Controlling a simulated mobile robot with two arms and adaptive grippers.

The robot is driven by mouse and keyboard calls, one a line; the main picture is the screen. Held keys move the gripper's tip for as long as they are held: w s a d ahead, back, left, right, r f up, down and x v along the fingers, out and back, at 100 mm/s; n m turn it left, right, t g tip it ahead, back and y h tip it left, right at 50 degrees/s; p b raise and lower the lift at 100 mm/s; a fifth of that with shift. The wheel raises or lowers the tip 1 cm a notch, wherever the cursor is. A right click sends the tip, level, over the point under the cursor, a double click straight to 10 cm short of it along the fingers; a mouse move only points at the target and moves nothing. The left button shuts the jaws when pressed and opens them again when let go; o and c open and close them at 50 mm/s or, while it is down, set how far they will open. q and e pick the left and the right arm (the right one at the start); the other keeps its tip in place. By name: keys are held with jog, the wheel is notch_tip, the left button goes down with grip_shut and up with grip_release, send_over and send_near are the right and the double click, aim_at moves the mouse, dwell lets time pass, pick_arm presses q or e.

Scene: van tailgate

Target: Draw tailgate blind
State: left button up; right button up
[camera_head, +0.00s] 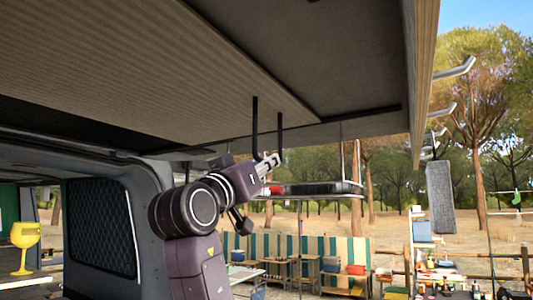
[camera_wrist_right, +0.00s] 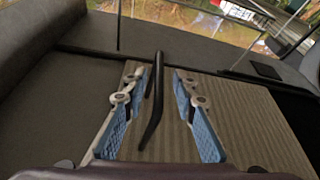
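A black U-shaped handle (camera_head: 255,125) hangs from the ribbed beige panel (camera_head: 160,45) overhead, which I take to be the tailgate blind. My right gripper (camera_head: 268,162) is raised to the handle's lower end. In the right wrist view, the gripper (camera_wrist_right: 158,78) is open, with blue-padded fingers on either side of the handle's dark bar (camera_wrist_right: 154,105). Gaps show between the bar and both fingers, with the bar closer to the left one. The ribbed panel (camera_wrist_right: 250,120) lies behind the fingers. My left gripper is out of view.
A dark van side panel with a quilted window (camera_head: 103,225) stands at left, beside a yellow goblet (camera_head: 24,245). A hanging rack (camera_head: 310,189) is just right of my gripper. Hooks (camera_head: 455,70) and a grey hanging block (camera_head: 440,198) are at right. Stalls and trees stand beyond.

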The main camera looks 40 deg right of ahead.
jog(key=shift+p+x, duration=0.4)
jog(key=shift+x, duration=0.7)
grip_shut()
